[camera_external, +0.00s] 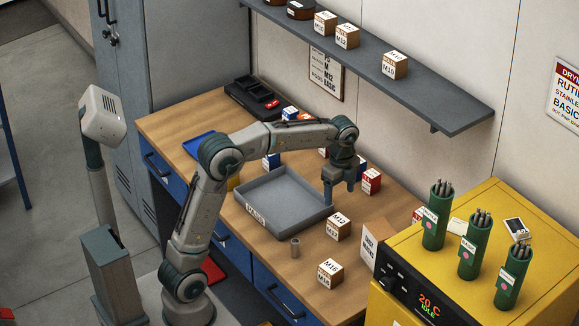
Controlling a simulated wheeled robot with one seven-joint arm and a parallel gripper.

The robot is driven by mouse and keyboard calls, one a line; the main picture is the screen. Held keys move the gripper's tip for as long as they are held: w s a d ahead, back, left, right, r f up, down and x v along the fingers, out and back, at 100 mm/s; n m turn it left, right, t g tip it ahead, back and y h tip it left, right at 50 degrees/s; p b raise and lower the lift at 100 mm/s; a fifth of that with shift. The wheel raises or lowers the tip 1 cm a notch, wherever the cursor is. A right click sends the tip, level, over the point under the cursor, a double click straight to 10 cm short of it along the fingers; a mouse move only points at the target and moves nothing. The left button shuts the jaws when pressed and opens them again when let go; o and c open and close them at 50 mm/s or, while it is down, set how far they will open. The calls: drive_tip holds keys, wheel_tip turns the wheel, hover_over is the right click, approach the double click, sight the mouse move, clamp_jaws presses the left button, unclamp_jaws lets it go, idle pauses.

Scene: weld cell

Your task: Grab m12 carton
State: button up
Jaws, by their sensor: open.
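A small tan carton with a white label (338,227) stands on the wooden bench; its label seems to read M12. My gripper (340,196) points down just behind this carton, by the right corner of the grey tray. It is open, with nothing between its fingers, and appears apart from the carton. A similar carton (330,273) nearer the front edge seems to read M16. On the wall shelf, another carton (347,36) also appears marked M12.
A red-and-white box (371,181) stands close on the right. The yellow machine (500,270) with green canisters bounds the right side. The grey shelf (440,95) hangs above.

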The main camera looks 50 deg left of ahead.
sight(339, 219)
drive_tip(key=f, duration=0.8)
drive_tip(key=shift+w+f, duration=0.2)
drive_tip(key=shift+f, duration=0.2)
drive_tip(key=shift+w+a+f, duration=0.1)
drive_tip(key=shift+f, duration=1.2)
drive_tip(key=shift+w+a+f, duration=0.1)
drive_tip(key=shift+f, duration=1.15)
drive_tip(key=c, duration=1.4)
